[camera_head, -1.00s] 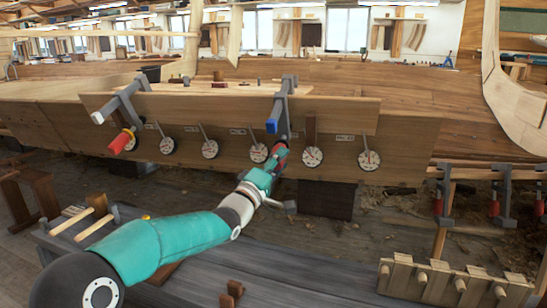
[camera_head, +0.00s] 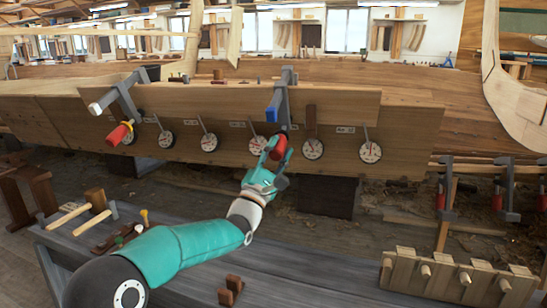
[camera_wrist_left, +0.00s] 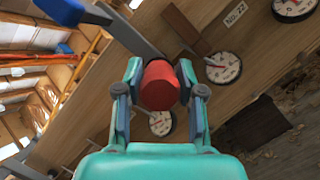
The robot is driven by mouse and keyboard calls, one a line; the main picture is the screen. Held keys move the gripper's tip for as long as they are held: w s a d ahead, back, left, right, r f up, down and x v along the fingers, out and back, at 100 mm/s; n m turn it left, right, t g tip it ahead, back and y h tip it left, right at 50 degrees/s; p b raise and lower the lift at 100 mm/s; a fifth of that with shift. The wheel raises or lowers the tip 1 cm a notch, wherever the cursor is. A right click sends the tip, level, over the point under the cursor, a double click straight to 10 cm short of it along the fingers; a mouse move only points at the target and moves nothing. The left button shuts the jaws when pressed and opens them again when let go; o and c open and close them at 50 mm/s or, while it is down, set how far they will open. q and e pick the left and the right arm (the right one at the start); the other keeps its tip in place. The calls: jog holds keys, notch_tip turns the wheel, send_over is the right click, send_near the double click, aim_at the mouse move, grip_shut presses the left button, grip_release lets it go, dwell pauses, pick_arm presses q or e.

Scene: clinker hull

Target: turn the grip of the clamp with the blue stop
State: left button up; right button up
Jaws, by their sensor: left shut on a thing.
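The clamp with the blue stop (camera_head: 283,95) hangs over the upper edge of the plank, its blue stop (camera_head: 271,113) at the front. Its red grip (camera_head: 278,150) points toward me below the bar. My left gripper (camera_head: 274,155) is at this grip. In the left wrist view the gripper (camera_wrist_left: 158,90) is shut on the red grip (camera_wrist_left: 159,86), one finger on each side. The blue stop shows in that view too (camera_wrist_left: 60,12). My right gripper is not in view.
Another clamp (camera_head: 120,98) with a white stop and red grip sits left on the plank. A bench (camera_head: 300,270) below holds mallets (camera_head: 95,203) and a wooden peg rack (camera_head: 455,283).

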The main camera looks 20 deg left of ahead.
pick_arm(q)
jog(key=shift+w+a+f+n+y+b, duration=0.15)
jog(key=shift+n+y+b, duration=0.15)
jog(key=shift+n, duration=0.25)
jog(key=shift+s+a+f+n+y+b, duration=0.1)
jog(key=shift+f+n+y+b, duration=0.05)
jog(key=shift+n+y, duration=0.35)
jog(key=shift+n, duration=0.25)
jog(key=shift+w, duration=0.1)
jog(key=o, duration=1.1)
jog(key=shift+o, duration=0.2)
jog(key=shift+d+r+t+h, duration=0.1)
jog(key=shift+t+h, duration=0.2)
jog(key=shift+h, duration=0.1)
jog(key=v, duration=1.2)
